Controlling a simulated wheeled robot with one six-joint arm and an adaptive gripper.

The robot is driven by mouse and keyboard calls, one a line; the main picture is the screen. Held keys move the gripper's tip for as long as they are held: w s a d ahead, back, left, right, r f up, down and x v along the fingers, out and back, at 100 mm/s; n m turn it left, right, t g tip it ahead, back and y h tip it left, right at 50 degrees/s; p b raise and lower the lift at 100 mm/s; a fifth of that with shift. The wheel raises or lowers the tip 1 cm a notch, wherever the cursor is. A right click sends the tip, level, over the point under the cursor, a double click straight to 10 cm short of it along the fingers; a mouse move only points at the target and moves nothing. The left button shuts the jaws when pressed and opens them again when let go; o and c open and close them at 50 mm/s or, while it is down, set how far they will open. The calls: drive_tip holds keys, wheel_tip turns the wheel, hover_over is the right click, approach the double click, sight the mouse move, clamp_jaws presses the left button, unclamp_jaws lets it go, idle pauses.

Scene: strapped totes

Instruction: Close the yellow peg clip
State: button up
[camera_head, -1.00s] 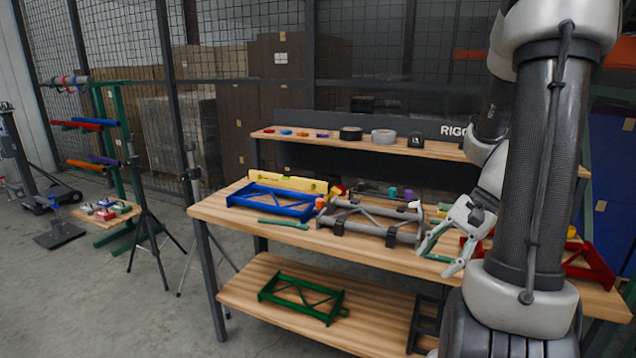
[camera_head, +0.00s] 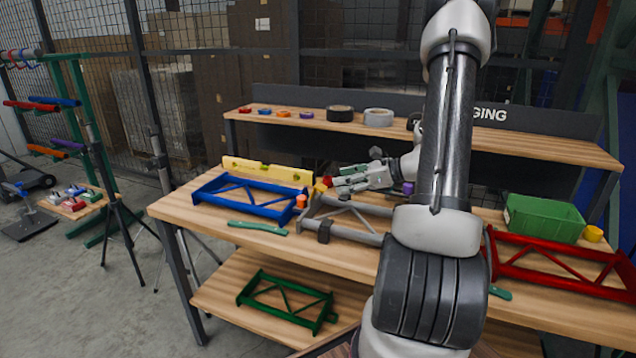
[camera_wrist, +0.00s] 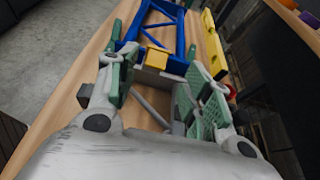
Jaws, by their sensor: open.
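The yellow peg clip (camera_wrist: 157,57) shows in the wrist view as a small yellow block at the end of the grey truss (camera_wrist: 150,105), beside the blue truss frame (camera_wrist: 133,52). In the head view the clip (camera_head: 320,187) is a small yellow spot just left of my fingertips. My gripper (camera_wrist: 162,66) is open, its green-padded fingers either side of the line to the clip. The clip appears just beyond the fingertips, and I see no contact. My gripper (camera_head: 335,176) also shows in the head view, low over the bench. Whether the clip's jaw is open is too small to tell.
A yellow level (camera_head: 268,171) lies behind the blue frame. A small orange piece (camera_head: 301,201) stands by the blue frame's right end. A green tool (camera_head: 257,227) lies at the front edge. A green bin (camera_head: 544,218) and red frame (camera_head: 560,262) are at the right.

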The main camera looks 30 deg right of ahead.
sight(320, 185)
drive_tip(key=x, duration=0.7)
drive_tip(key=shift+w+a+f, duration=0.2)
drive_tip(key=shift+a, duration=0.05)
drive_tip(key=shift+c, duration=0.2)
drive_tip(key=c, duration=0.8)
